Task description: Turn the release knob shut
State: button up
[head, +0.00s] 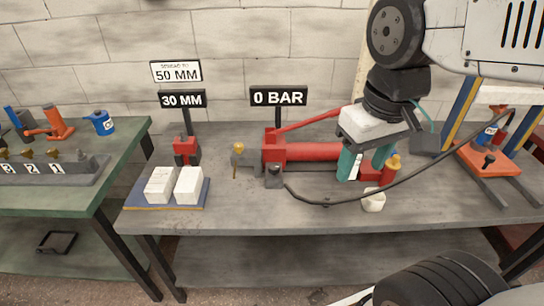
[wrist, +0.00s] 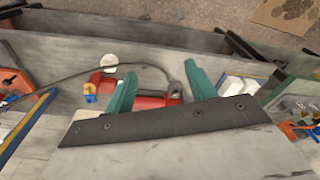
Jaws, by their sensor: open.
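A red hand pump (head: 300,152) with a long red lever lies on the grey bench, and its body also shows in the wrist view (wrist: 150,99). A brass-yellow knob (head: 238,147) sits on a grey block at its left end.
A black hose (head: 330,204) loops along the bench front past a white cup (head: 373,202). A sign (head: 279,96) reads 0 BAR. White blocks (head: 188,184) sit on a blue tray at left. A blue-and-orange press frame (head: 489,160) stands at right.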

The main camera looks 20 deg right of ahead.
jog(key=w+f+n, duration=0.1)
jog(key=w+n, duration=0.2)
jog(key=w, duration=0.9)
jog(key=n+g, duration=0.1)
jog(key=n, duration=0.5)
send_over(274, 166)
jog(key=s, duration=0.1)
notch_tip(274, 166, down, 18)
jog(key=f, duration=0.8)
jog(key=shift+w+f, duration=0.3)
jog(key=shift+w, duration=0.1)
jog(key=shift+f, duration=0.75)
jog(key=c, duration=1)
